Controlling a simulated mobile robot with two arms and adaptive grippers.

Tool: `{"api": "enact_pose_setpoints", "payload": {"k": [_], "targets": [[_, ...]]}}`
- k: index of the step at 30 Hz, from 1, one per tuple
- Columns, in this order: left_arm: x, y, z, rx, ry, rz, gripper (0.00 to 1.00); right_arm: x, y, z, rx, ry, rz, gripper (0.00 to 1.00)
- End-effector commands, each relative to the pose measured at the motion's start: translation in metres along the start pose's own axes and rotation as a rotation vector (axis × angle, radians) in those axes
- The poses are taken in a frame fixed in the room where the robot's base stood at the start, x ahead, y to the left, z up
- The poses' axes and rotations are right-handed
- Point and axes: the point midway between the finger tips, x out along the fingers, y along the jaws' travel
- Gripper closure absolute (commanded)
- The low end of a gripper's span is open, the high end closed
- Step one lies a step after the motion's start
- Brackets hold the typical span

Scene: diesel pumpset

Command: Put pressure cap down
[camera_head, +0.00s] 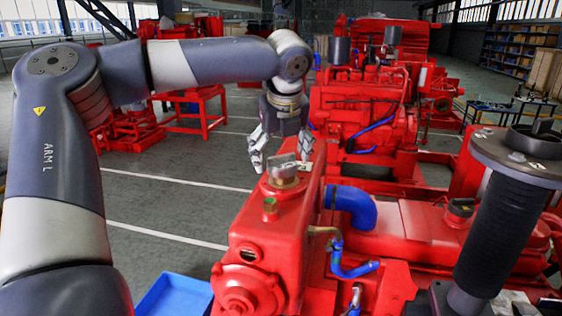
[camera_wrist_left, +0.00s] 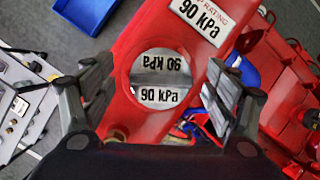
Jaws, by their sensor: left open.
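The pressure cap (camera_head: 284,172) is a round silver cap with a raised bar, on top of the red radiator tank (camera_head: 290,215) in the head view. In the left wrist view the cap (camera_wrist_left: 160,66) shows from above, marked "90 kPa", in the middle of the picture. My left gripper (camera_head: 281,158) is just above the cap, pointing down. Its fingers are open and lie on either side of the cap, with clear gaps in the wrist view. Whether the cap is fully seated cannot be told. My right gripper is not in view.
A blue tray (camera_head: 178,297) is on the floor at lower left. A blue hose (camera_head: 352,207) and the red engine (camera_head: 362,110) lie right of and behind the radiator. A rating plate (camera_wrist_left: 206,20) is beside the cap. Open floor is at left.

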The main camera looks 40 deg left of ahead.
Motion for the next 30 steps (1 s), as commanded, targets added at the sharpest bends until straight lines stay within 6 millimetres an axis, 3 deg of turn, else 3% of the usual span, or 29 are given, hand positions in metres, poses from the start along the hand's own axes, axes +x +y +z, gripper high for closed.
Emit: {"api": "enact_pose_setpoints", "payload": {"k": [3, 4, 12, 16, 17, 29, 30], "targets": [[0.000, 0.000, 0.000, 0.000, 0.000, 0.000, 0.20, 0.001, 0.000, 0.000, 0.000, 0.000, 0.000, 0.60], [0.000, 0.000, 0.000, 0.000, 0.000, 0.000, 0.25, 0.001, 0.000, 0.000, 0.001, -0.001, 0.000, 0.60], [0.000, 0.000, 0.000, 0.000, 0.000, 0.000, 0.83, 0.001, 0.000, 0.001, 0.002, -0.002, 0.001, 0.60], [0.001, 0.000, 0.000, 0.000, 0.001, 0.001, 0.84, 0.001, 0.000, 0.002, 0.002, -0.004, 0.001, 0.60], [0.001, 0.000, 0.000, 0.000, 0.000, 0.001, 0.89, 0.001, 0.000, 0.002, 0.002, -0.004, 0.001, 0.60], [-0.008, -0.001, 0.005, -0.004, -0.002, 0.001, 0.89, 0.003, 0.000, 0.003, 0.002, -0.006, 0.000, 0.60], [-0.013, -0.001, 0.007, -0.004, -0.003, 0.001, 0.95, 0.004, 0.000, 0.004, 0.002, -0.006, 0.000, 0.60]]}}
